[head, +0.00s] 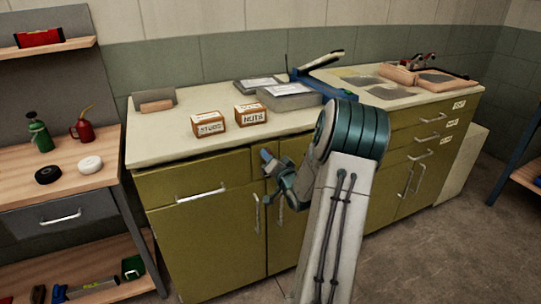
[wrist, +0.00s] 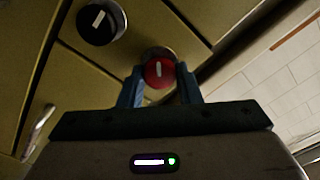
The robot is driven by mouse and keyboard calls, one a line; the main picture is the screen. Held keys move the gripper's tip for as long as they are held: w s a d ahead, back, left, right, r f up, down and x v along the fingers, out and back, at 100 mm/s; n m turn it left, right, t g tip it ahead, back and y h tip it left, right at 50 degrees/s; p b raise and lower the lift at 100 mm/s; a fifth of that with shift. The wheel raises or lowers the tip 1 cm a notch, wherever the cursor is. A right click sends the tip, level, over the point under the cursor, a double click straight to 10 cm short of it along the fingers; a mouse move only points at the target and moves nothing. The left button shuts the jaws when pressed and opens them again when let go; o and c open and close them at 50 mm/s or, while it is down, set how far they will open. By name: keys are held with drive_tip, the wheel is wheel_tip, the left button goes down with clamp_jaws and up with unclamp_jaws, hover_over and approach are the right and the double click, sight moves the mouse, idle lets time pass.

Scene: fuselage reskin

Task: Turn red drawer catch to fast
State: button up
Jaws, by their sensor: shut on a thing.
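The red drawer catch (wrist: 159,73) is a round knob with a white line on its face, on the olive cabinet front in the wrist view. The line runs nearly up and down in that picture. My gripper (wrist: 160,82) is shut on the red catch, with one blue finger on each side. In the head view my gripper (head: 268,157) is at the upper front of the cabinet, just under the worktop edge. The red catch cannot be made out there behind my fingers and wrist.
A black catch (wrist: 101,23) with a white mark sits nearby on the cabinet. A metal handle (wrist: 39,130) is at the lower left of the wrist view. The olive cabinet (head: 205,240) carries boxes labelled STUDS (head: 208,126) and NUTS (head: 251,115). A wooden bench (head: 85,188) stands at left.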

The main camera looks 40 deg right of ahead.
drive_tip(key=shift+f+m+p, duration=0.1)
drive_tip(key=shift+m+p, duration=2.15)
drive_tip(key=shift+m, duration=2.35)
drive_tip(key=o, duration=0.9)
drive_tip(key=shift+s, duration=0.1)
drive_tip(key=v, duration=1.3)
drive_tip(key=shift+s+a, duration=0.1)
drive_tip(key=shift+s, duration=0.25)
